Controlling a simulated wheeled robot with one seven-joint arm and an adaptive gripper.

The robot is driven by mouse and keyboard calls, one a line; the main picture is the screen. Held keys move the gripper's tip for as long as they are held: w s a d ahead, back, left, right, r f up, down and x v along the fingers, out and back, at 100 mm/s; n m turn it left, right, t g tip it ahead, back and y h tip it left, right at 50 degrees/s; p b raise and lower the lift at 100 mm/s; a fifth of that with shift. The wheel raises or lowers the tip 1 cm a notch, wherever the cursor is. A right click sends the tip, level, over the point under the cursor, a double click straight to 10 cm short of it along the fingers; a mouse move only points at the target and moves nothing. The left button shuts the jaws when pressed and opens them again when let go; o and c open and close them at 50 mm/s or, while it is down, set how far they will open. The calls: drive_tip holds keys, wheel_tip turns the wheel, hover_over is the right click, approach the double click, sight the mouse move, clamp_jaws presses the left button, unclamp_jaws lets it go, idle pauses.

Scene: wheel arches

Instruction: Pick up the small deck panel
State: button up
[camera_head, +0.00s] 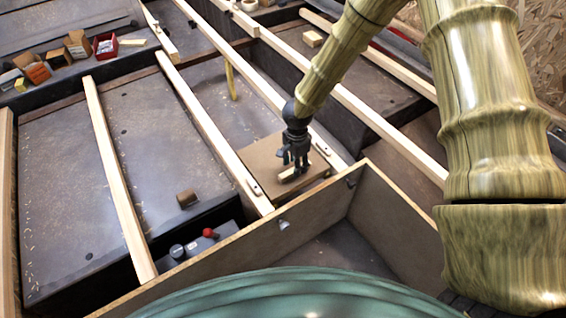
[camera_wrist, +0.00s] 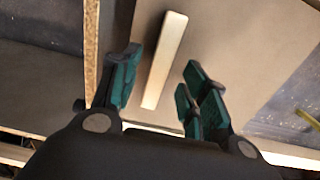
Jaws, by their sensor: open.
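The small deck panel looks to be the flat brown board (camera_head: 262,160) lying between two long pale beams. A short pale wooden strip (camera_head: 290,174) lies on it. My gripper (camera_head: 291,166) is over the board, pointing down at the strip. In the wrist view the brown board (camera_wrist: 225,45) fills most of the background. The pale strip (camera_wrist: 165,55) runs lengthwise between the green fingers of my gripper (camera_wrist: 162,78). The fingers are open and spread apart on both sides of the strip. I cannot tell how far above the board they are.
Long pale beams (camera_head: 117,180) cross the dark deck. A plywood-edged box (camera_head: 240,250) stands in front of the board. A dark brown block (camera_head: 187,198) and a red-knobbed device (camera_head: 208,233) are to its left. Small boxes (camera_head: 76,43) stand at the upper left.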

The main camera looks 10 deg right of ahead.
drive_tip(key=shift+f, duration=1.1)
clamp_jaws()
drive_tip(key=shift+r, duration=0.15)
